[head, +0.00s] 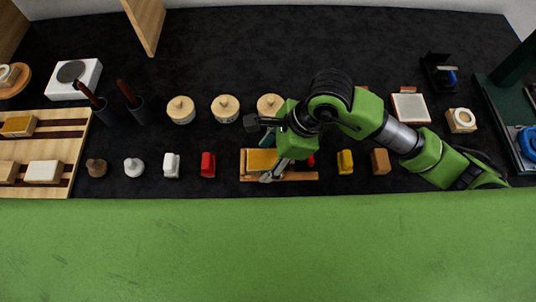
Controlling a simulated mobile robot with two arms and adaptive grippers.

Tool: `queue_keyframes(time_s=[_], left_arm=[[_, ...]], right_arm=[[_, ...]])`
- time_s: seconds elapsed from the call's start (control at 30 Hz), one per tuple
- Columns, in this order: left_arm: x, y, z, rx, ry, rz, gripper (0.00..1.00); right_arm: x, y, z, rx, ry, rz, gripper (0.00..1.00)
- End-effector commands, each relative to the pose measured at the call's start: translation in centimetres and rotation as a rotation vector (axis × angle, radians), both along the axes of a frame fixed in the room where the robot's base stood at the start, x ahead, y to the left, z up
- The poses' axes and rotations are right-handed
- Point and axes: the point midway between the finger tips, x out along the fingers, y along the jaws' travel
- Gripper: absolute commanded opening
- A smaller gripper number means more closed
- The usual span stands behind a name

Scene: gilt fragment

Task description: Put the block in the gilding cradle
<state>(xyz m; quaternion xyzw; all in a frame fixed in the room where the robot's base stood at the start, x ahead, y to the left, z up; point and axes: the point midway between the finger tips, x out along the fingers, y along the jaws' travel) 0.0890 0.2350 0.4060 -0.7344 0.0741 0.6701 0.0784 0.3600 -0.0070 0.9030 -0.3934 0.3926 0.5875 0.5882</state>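A gold-topped block (261,160) sits on a low wooden holder (303,176), which looks like the gilding cradle, at the middle of the bench's front edge. My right gripper (259,149) is over the block and cradle, its arm coming from the right. Its fingers look spread apart, one beyond the block's far side and one by its near right corner. The gripper and wrist hide part of the cradle, and I cannot tell whether the fingers touch the block. My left gripper is not in view.
A wooden rack (76,117) with several blocks is at left. Round wooden-lidded pots (181,109) stand behind the cradle. Small stamps, including a red one (208,165) and a yellow one (345,162), line the front. A white-topped pad (410,107) is at right. The far bench is mostly clear.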

Motion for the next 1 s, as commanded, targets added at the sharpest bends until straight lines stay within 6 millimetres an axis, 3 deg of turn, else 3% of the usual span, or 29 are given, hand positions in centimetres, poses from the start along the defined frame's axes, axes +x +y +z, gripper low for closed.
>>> queue_keyframes(time_s=[0.33, 0.7, 1.0], left_arm=[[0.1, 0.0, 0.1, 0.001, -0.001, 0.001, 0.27], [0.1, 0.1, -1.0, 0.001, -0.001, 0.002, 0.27], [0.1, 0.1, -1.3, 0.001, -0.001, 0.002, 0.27]], right_arm=[[0.2, -0.4, 1.1, 0.000, -0.004, -0.001, 0.55], [0.1, -3.4, 8.3, 0.000, -0.006, 0.000, 0.55], [0.0, -4.5, 11.3, -0.001, -0.001, 0.000, 0.55]])
